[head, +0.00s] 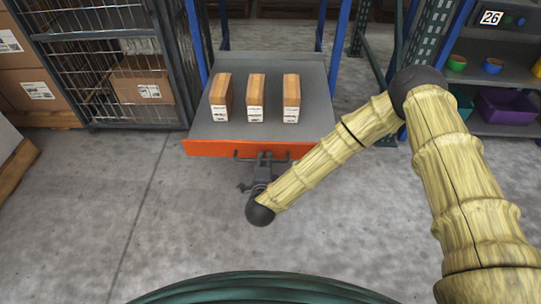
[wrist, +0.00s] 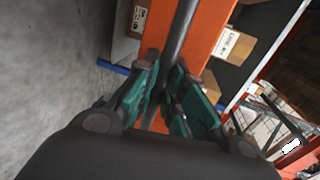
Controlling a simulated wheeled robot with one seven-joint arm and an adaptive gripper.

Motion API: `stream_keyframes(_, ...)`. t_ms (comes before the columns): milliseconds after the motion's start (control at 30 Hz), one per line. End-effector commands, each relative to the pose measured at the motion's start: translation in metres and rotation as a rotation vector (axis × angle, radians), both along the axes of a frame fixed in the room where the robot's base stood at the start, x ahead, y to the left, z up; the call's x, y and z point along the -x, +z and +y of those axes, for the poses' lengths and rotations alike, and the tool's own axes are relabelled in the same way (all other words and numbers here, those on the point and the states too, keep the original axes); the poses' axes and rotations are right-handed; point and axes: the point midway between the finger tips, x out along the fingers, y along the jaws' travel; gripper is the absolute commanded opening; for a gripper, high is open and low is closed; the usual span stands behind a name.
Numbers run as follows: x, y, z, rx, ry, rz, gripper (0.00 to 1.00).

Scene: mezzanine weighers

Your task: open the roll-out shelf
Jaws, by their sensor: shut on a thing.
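The roll-out shelf (head: 210,128) is a grey deck with an orange front, sticking out from between blue uprights in the head view. Its dark bar handle (head: 277,155) runs along the orange front. My gripper (head: 263,160) is at the middle of this handle, shut on it. In the wrist view the green-padded fingers of my gripper (wrist: 168,98) close around the dark handle bar (wrist: 181,30), with the shelf's orange front (wrist: 208,30) behind it. The grasped stretch of the bar is partly hidden by the fingers.
Three tan boxes (head: 256,97) stand upright on the shelf deck. A wire cage (head: 110,70) with cartons is at the left. A rack with colourful bins (head: 505,108) is at the right. The concrete floor (head: 90,215) in front is clear.

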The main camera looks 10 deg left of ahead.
Motion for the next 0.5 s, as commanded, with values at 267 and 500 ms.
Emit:
stream_keyframes(267, 0.0024, -0.0005, 0.0040, -0.002, 0.008, 0.002, 0.00)
stream_keyframes(500, 0.0014, -0.0003, 0.0025, -0.002, 0.005, 0.001, 0.34)
